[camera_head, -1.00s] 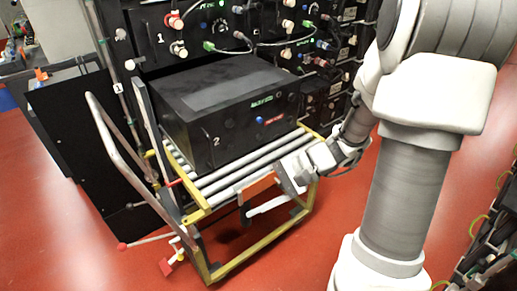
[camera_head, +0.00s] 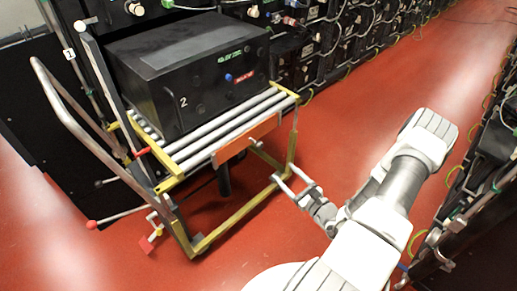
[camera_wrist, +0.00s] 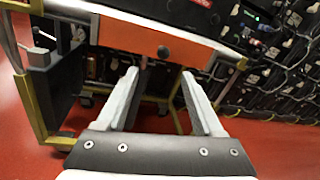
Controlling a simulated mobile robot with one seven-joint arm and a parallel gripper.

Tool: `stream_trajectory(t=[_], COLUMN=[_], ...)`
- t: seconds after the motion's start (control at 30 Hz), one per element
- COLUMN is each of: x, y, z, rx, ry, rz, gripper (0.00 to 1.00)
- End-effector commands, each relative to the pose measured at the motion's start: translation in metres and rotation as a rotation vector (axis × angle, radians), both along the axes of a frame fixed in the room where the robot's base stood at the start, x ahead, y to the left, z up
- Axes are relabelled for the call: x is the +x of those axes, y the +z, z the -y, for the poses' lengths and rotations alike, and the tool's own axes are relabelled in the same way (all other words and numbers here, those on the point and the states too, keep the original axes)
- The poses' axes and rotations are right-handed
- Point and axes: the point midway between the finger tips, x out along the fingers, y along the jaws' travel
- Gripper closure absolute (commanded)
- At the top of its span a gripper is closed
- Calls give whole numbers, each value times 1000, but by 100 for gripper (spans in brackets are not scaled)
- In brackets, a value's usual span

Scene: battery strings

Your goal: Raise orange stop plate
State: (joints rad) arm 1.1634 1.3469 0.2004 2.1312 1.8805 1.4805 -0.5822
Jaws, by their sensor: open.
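The orange stop plate (camera_head: 246,141) is upright along the front edge of the roller cart (camera_head: 222,231). In the wrist view the plate (camera_wrist: 135,38) spans the top, with a dark round knob (camera_wrist: 163,52) on its face. My gripper (camera_head: 299,182) is open and empty, apart from the plate, in front of the cart's right front leg. In the wrist view my gripper (camera_wrist: 157,88) points toward the cart with its fingertips below the plate. The black battery box marked 2 (camera_head: 190,80) rests on the rollers behind the plate.
A battery rack (camera_head: 330,45) runs behind the cart, and another rack (camera_head: 485,170) stands at the right. The cart's bent handle (camera_head: 75,100) is on the left. Red floor is clear between cart and right rack.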

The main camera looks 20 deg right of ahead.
Motion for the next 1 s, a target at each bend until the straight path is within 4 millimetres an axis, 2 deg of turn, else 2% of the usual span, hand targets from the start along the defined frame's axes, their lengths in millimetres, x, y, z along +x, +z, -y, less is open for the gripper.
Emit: stream_trajectory(t=[0.13,0.27,0.8,1.0], x=[0,13,126,156], y=[-11,-11,-12,-11], z=[6,4,-14,-19], rx=[18,14,14,15], ry=[-42,-41,-38,-39], rz=[-5,-5,-4,-5], gripper=[31,31,31,31])
